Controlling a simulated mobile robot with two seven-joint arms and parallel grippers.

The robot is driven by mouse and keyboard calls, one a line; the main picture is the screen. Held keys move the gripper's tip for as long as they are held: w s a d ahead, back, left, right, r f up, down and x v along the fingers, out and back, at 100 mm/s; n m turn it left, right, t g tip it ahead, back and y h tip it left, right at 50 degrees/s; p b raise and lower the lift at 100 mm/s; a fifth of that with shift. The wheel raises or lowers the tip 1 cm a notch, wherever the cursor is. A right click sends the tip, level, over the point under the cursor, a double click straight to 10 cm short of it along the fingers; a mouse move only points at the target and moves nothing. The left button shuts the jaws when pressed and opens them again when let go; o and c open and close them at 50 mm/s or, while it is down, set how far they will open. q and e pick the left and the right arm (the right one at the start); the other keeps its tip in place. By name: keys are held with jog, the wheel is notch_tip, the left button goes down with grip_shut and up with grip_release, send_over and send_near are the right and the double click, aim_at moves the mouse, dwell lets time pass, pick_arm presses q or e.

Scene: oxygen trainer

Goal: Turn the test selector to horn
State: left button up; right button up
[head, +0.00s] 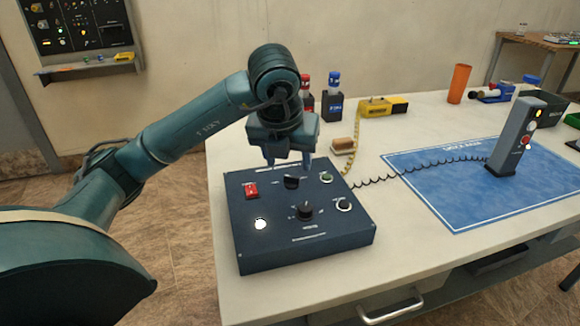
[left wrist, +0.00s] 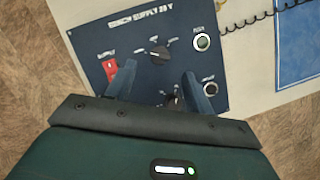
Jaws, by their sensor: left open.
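A dark blue box marked as a 28 V bench supply (head: 304,254) lies on the near left of the table, its panel facing up. It carries two black rotary knobs: an upper knob (head: 291,182), also in the left wrist view (left wrist: 158,53), and a lower knob (head: 305,211), also there (left wrist: 172,102). The position labels are too small to read, so I cannot tell which is the test selector. My left gripper (head: 289,164) is open, pointing down above the panel's back part, apart from the knobs. Its fingers show in the left wrist view (left wrist: 161,84). My right gripper is not in view.
The box also has a red switch (head: 251,190), a lit white lamp (head: 260,224) and two round sockets. A coiled cord runs to an upright grey unit (head: 512,140) on a blue mat (head: 440,192). Bottles and a yellow device (head: 376,107) stand behind the box.

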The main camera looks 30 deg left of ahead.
pick_arm(q)
jog(key=p+v, duration=0.2)
jog(key=v, duration=0.6)
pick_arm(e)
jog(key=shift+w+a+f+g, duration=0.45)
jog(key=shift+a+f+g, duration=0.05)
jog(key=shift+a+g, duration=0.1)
pick_arm(q)
jog(key=shift+w, duration=0.1)
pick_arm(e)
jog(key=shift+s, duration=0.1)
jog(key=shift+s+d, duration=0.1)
